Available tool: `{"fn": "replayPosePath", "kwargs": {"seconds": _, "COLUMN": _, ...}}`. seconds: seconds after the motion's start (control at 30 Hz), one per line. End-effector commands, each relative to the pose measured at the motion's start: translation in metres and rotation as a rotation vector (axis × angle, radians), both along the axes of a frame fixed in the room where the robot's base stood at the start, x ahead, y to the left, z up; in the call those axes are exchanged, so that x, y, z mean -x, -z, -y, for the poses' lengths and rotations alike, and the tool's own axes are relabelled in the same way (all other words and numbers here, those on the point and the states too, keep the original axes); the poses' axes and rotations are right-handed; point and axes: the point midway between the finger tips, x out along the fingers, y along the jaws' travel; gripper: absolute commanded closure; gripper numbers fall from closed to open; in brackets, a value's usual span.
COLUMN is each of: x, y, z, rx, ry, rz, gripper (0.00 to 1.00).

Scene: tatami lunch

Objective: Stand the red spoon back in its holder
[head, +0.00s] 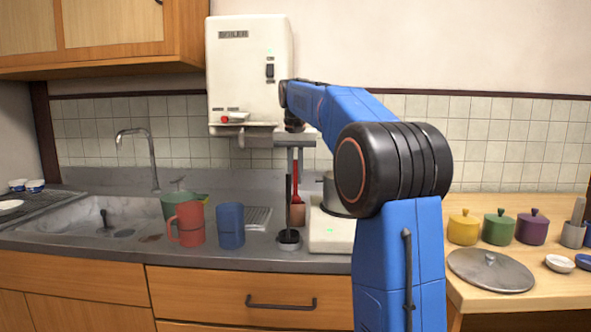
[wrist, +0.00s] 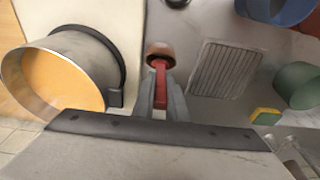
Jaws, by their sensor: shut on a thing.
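The red spoon (head: 296,183) hangs upright below my gripper (head: 295,168), which is shut on its handle. In the wrist view the red handle (wrist: 161,82) runs between the two grey fingers of my gripper (wrist: 161,104). The brown holder (head: 298,214) stands on the counter directly below the spoon. It shows in the wrist view as a round brown cup (wrist: 160,52) just beyond the fingertips. The spoon's lower end meets the holder's rim in both views. I cannot tell whether it is inside or just above it.
A black-based upright item (head: 288,238) stands in front of the holder. A pot (wrist: 62,75) with orange contents sits beside it on a white stove (head: 330,232). A blue cup (head: 230,226), red mug (head: 187,222) and green cup (wrist: 298,86) stand left, near a drain grid (wrist: 218,68).

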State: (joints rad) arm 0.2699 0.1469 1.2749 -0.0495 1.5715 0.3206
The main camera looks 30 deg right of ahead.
Motion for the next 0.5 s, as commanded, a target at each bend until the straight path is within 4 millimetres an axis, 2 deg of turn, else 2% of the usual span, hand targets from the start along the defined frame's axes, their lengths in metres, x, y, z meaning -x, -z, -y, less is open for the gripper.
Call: {"fn": "replayPosePath", "kwargs": {"seconds": 0.5, "x": 0.000, "y": 0.034, "z": 0.000, "rx": 0.000, "ry": 0.000, "rz": 0.000, "gripper": 1.00}}
